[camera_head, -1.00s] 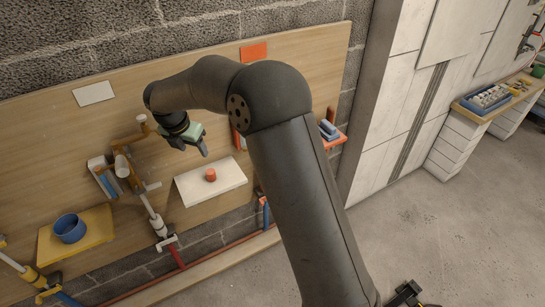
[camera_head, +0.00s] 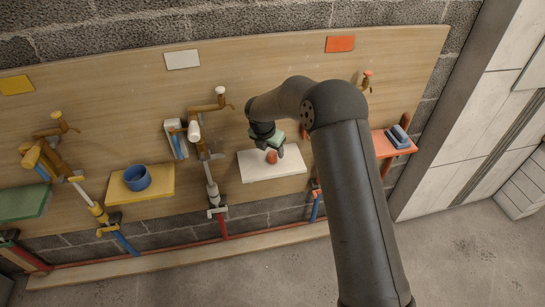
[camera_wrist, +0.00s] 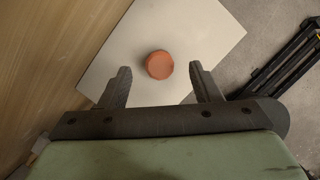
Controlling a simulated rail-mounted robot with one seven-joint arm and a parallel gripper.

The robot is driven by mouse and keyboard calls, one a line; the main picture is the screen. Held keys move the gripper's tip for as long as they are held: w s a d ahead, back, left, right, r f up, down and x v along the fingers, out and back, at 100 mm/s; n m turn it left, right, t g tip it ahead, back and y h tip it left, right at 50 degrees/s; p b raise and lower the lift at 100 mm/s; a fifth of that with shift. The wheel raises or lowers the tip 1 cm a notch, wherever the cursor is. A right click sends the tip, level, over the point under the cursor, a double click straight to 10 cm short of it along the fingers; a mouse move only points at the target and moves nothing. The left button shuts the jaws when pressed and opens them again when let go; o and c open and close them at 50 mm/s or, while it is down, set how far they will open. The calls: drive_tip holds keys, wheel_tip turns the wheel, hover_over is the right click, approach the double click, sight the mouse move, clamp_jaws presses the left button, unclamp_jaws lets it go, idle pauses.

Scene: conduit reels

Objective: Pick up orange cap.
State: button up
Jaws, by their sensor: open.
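The orange cap (camera_head: 271,157) is a small round piece standing on a white shelf (camera_head: 285,168) fixed to the wooden board. In the wrist view the cap (camera_wrist: 160,65) sits near the middle of the white shelf (camera_wrist: 205,30). My gripper (camera_head: 272,149) is just above the cap in the head view. In the wrist view my gripper (camera_wrist: 160,86) is open, with the two dark fingers apart on either side below the cap. The cap shows between and beyond the fingertips, and nothing is held. How high the fingers are above the shelf is hard to tell.
A yellow shelf with a blue bowl (camera_head: 137,178) is to the left. A pipe assembly (camera_head: 208,165) stands between it and the white shelf. A red shelf (camera_head: 383,147) with blue items is to the right. The wooden board (camera_wrist: 40,60) is close on the wrist view's left.

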sight(273, 153)
drive_tip(key=shift+x, duration=1.95)
drive_tip(key=shift+d, duration=0.1)
drive_tip(key=c, duration=1.1)
drive_tip(key=shift+r, duration=0.1)
